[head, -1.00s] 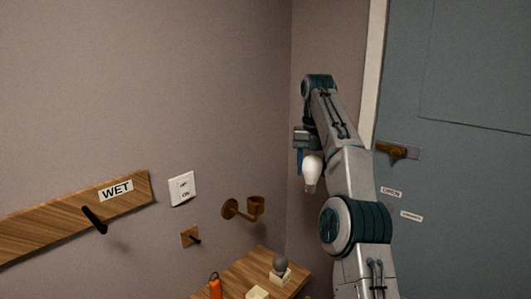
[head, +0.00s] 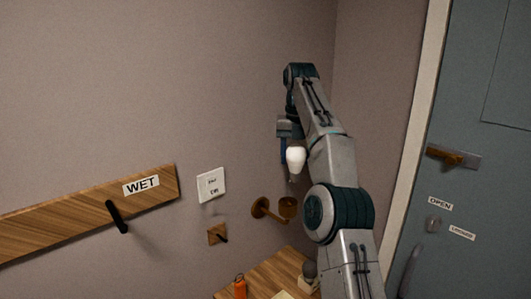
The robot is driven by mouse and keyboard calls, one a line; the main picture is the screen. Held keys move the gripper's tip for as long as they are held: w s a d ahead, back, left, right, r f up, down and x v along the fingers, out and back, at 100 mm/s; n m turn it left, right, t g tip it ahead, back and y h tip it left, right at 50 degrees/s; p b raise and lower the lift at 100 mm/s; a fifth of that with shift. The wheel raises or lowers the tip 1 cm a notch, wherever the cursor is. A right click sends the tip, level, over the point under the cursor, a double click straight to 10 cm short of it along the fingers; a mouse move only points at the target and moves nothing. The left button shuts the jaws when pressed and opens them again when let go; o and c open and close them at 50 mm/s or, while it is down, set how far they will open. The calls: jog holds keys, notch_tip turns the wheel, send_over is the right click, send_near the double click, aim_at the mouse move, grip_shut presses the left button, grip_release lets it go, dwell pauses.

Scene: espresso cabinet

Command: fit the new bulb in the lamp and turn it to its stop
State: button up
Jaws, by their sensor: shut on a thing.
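The lamp is a brass wall fitting with a round wall plate (head: 260,208) and an open cup-shaped socket (head: 288,207). In the picture the bulb is just above the socket and apart from it; how far apart in depth I cannot tell. My arm partly covers the area right of the socket.
A wooden table (head: 262,275) below holds an orange object (head: 240,288) and a dark round-topped object (head: 309,270) in a pale holder. A wall switch (head: 211,185), a small peg (head: 217,234) and a WET-labelled peg rail (head: 90,212) are left. A door (head: 490,160) is right.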

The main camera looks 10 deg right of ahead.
jog(key=shift+w+a, duration=0.4)
jog(key=shift+a, duration=0.1)
jog(key=shift+s, duration=0.15)
jog(key=shift+a, duration=0.35)
jog(key=shift+d+f+b, duration=0.1)
jog(key=shift+f+b, duration=3.4)
jog(key=shift+f, duration=1.1)
jog(key=shift+f, duration=0.25)
jog(key=shift+m+p, duration=0.45)
jog(key=shift+m, duration=0.55)
